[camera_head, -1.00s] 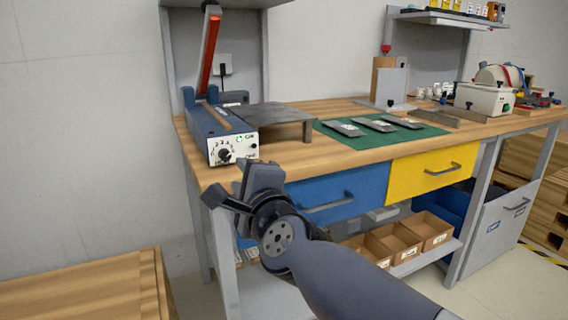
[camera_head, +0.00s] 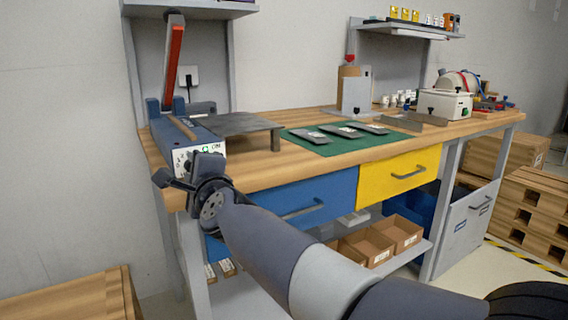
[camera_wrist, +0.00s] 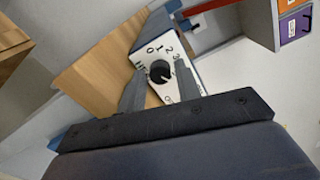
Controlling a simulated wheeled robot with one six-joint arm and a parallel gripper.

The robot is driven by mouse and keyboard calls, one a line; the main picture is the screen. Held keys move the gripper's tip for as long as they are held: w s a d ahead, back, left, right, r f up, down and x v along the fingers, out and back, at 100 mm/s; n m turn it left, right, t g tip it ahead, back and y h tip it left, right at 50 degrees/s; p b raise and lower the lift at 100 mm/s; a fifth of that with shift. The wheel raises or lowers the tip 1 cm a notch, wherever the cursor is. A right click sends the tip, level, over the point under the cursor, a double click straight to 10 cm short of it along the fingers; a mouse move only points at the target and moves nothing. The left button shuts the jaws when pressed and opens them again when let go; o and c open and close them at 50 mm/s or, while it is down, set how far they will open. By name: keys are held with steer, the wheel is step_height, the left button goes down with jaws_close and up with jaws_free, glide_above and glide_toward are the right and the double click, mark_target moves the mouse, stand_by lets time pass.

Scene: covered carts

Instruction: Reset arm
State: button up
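My arm reaches from the lower right to the left end of the workbench in the head view. My gripper (camera_head: 186,172) is in front of the white dial panel of a blue sealing machine and partly hides it. In the wrist view my gripper's two fingers (camera_wrist: 160,88) are apart with nothing between their tips. The black knob (camera_wrist: 160,72) on the white numbered panel (camera_wrist: 150,50) shows beyond them. I cannot tell whether the fingers touch the panel.
The sealing machine (camera_head: 180,135) has a raised red-edged lever (camera_head: 175,62). A grey metal stand (camera_head: 240,124) is beside it, then a green mat (camera_head: 345,144) with dark flat parts. Blue (camera_head: 335,187) and yellow (camera_head: 385,182) drawers are below. A wooden surface (camera_head: 80,300) is at lower left.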

steer(key=shift+s, duration=0.1)
steer(key=p+v, duration=0.2)
steer(key=v, duration=0.9)
steer(key=b+x, duration=0.2)
steer(key=x, duration=0.9)
steer(key=shift+d+f, duration=0.1)
steer(key=shift+w+n, duration=0.2)
steer(key=shift+n, duration=0.1)
steer(key=n+p, duration=0.1)
steer(key=n, duration=0.1)
steer(key=n+p, duration=0.1)
steer(key=n, duration=0.2)
steer(key=shift+s+r, duration=0.1)
steer(key=shift+r, duration=0.1)
steer(key=n+p, duration=0.4)
steer(key=n, duration=0.1)
steer(key=n+p, duration=0.5)
steer(key=shift+n, duration=0.3)
steer(key=shift+n+p, duration=1.2)
steer(key=shift+p, duration=0.05)
steer(key=shift+f+n+p, duration=0.15)
steer(key=shift+n+p, duration=0.75)
steer(key=shift+n, duration=0.2)
